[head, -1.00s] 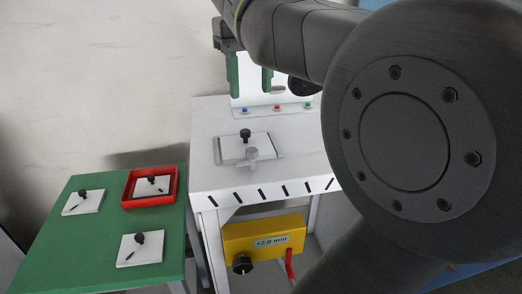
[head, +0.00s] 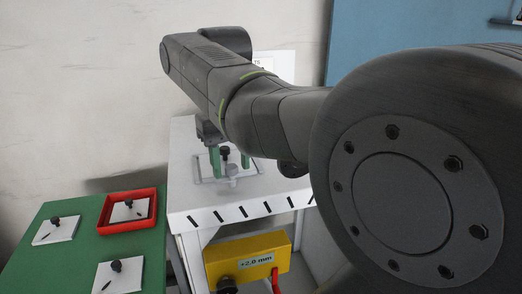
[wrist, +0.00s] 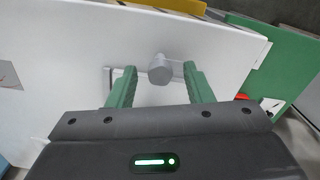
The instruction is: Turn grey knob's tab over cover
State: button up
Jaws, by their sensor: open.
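The grey knob (head: 232,171) stands at the near edge of the white cover (head: 206,168) on the white dispenser top. In the wrist view the grey knob (wrist: 160,70) shows between the two green fingertips, with bare space on both sides. I cannot make out which way its tab points. The cover, with a black knob (head: 224,152), lies in a grey frame and is partly hidden by my fingers. My gripper (head: 230,168) is open, pointing down over the cover and the grey knob. I cannot tell how high the fingertips are above the top.
A green table (head: 68,262) at the left holds a red tray (head: 103,224) and several white plates with black knobs. A yellow box (head: 222,256) marked +2.0 mm hangs under the dispenser top. A blue panel (head: 420,24) is at the back right.

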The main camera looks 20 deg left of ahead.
jog(key=c, duration=1)
jog(key=m+p, duration=0.1)
jog(key=m, duration=0.1)
jog(key=m+p, duration=0.1)
jog(key=shift+r+m+p, duration=0.2)
jog(key=shift+m+p, duration=0.2)
jog(key=m+p, duration=0.2)
jog(key=m, duration=0.3)
jog(key=shift+p, duration=0.4)
jog(key=m+p, duration=0.1)
jog(key=m, duration=0.4)
jog(key=shift+a+p, duration=0.1)
jog(key=shift+p, duration=0.3)
jog(key=shift+f+m+p, duration=0.1)
jog(key=shift+m+p, duration=0.5)
jog(key=shift+m, duration=1.3)
